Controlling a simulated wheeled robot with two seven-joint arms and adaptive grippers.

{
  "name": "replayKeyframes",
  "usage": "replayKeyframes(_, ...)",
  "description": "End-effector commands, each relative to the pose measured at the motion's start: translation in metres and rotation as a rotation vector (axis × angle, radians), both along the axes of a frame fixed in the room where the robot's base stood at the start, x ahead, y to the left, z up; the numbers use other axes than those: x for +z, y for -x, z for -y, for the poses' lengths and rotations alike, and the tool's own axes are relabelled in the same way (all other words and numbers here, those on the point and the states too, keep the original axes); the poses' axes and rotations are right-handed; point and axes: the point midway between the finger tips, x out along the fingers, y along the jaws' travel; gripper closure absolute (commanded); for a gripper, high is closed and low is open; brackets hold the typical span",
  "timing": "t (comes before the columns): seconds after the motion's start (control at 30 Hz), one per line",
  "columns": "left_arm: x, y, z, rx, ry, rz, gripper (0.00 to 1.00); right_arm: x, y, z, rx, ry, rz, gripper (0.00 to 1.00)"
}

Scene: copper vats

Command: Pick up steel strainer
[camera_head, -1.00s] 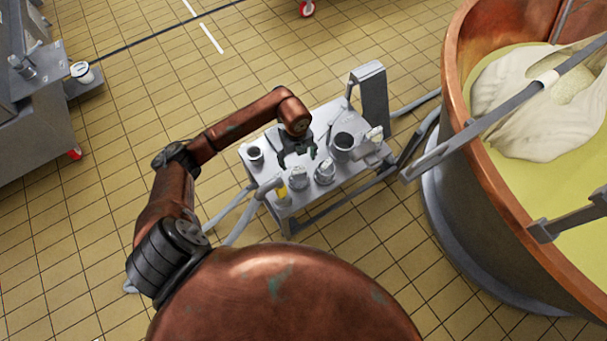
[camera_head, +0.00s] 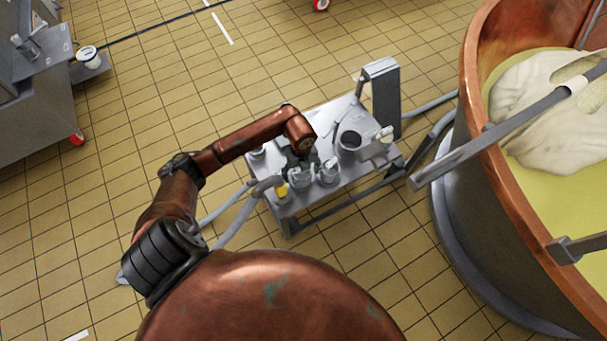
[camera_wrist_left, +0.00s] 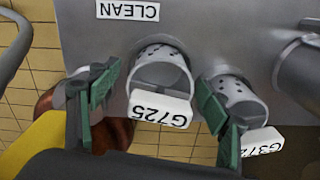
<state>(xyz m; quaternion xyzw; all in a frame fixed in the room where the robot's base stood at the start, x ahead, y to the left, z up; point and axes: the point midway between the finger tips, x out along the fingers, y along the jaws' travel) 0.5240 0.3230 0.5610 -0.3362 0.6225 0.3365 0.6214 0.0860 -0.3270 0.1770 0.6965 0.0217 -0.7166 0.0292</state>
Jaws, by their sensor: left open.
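Two small perforated steel cups that look like strainers stand on the metal table near its front edge. The left strainer (camera_head: 301,180), tagged G725, also shows in the left wrist view (camera_wrist_left: 160,73). The right strainer (camera_head: 328,173) has another tag and shows in the left wrist view (camera_wrist_left: 237,95). My left gripper (camera_head: 301,161) is over the table, close to the left strainer. In the left wrist view its open green-padded fingers (camera_wrist_left: 156,100) lie either side of the G725 strainer. Nothing is held; contact cannot be told. My right gripper is out of view.
The metal table (camera_head: 322,120) also bears a dark-mouthed pot (camera_head: 350,143) right of the strainers. A yellow-marked pipe (camera_head: 281,190) stands at the left front corner. A grey upright box (camera_head: 384,90) is behind. The copper vat (camera_head: 470,90) is at right.

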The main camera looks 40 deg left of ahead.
Motion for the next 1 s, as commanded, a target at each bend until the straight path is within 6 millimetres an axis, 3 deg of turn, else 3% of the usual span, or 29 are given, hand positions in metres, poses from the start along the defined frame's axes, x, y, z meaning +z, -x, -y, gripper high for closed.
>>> replayKeyframes(0.37, -0.0070, -0.0002, -0.0006, 0.001, 0.000, 0.001, 0.29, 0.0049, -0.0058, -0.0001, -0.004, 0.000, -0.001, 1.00)
replayKeyframes(1.0, -0.0070, -0.0002, -0.0006, 0.001, -0.001, 0.001, 0.73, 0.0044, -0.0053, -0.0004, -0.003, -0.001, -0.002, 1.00)
